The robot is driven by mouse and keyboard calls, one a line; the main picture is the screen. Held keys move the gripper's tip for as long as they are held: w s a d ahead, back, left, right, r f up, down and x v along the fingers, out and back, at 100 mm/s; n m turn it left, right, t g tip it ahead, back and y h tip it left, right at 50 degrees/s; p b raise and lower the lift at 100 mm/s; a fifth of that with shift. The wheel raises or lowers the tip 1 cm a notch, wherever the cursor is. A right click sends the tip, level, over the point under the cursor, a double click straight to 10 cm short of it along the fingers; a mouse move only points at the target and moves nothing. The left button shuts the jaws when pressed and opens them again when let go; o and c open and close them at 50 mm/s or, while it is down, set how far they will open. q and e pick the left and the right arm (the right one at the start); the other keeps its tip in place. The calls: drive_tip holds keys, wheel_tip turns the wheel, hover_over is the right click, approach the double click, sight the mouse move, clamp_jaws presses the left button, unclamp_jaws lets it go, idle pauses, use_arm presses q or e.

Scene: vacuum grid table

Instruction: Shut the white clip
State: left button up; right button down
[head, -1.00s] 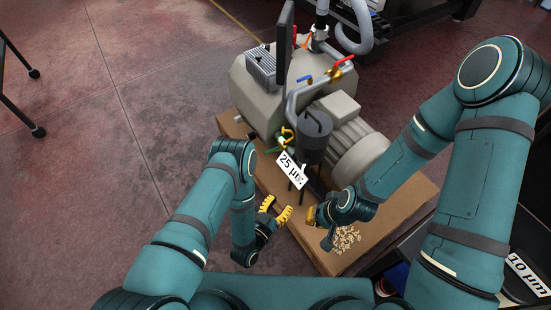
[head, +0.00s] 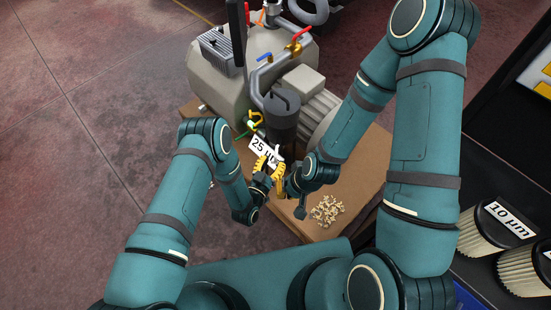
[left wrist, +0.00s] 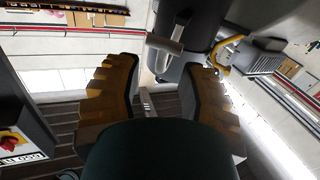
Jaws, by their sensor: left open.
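A dark filter canister (head: 283,118) stands at the near side of the pump; it also shows in the left wrist view (left wrist: 187,67). A short pale bar (left wrist: 165,44), which looks like the white clip, sticks out in front of the canister, just beyond my left fingertips. I cannot tell how far its lever stands out. In the head view I cannot make the clip out. My left gripper (head: 264,170) is open beside the canister, its yellow fingers (left wrist: 160,78) apart in the left wrist view. My right gripper (head: 282,188) is close to it; its fingers are mostly hidden.
A yellow clip (left wrist: 228,52) is on the canister's other side. A "25 µm" label (head: 262,148) lies close to my left fingers. A pile of small pale pieces (head: 327,210) lies on the brown base (head: 358,178). Pleated filters (head: 484,232) stand at the right.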

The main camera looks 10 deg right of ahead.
use_arm(q)
drive_tip(key=shift+x, duration=1.3)
clamp_jaws()
